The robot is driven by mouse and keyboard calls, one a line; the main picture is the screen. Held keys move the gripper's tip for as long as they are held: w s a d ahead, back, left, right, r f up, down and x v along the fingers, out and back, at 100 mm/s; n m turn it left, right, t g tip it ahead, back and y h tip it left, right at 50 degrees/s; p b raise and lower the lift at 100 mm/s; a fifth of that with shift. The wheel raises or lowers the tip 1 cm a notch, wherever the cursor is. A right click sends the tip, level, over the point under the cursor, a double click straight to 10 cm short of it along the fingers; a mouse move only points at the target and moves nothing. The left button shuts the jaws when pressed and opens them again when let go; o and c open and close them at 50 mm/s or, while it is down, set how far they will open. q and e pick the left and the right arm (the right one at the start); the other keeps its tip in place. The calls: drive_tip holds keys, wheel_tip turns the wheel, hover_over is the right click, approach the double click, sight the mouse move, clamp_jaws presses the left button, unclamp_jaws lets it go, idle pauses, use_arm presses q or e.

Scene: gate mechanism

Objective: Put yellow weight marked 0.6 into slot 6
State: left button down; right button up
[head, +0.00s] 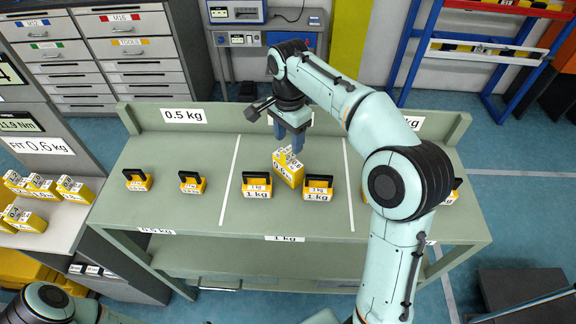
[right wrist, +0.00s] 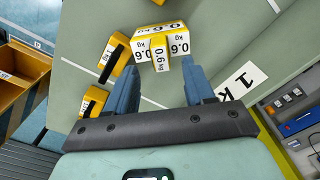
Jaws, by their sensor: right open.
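The yellow weight marked 0.6 (head: 288,171) stands on the green bench, in the middle section between two white lines. In the right wrist view the weight (right wrist: 152,33) shows several white 0.6 kg labels and a narrow upright part pointing toward my gripper. My right gripper (head: 288,143) is above and just behind it in the head view. In the right wrist view my right gripper (right wrist: 162,76) is open, its blue fingers either side of the weight's narrow part; I cannot tell if they touch it. My left gripper is out of view. I cannot make out slot 6.
Two 1 kg weights (head: 257,186) (head: 318,188) with black handles flank the 0.6 weight closely. Two smaller weights (head: 137,180) (head: 192,182) stand left on the bench (head: 205,215). A grey side surface (head: 62,222) at left holds several yellow weights below a "FIT 0.6 kg" sign (head: 40,146).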

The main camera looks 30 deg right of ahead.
sight(288, 149)
drive_tip(key=shift+w+a+f, duration=0.1)
drive_tip(key=shift+f, duration=2.6)
clamp_jaws()
drive_tip(key=shift+r, duration=0.15)
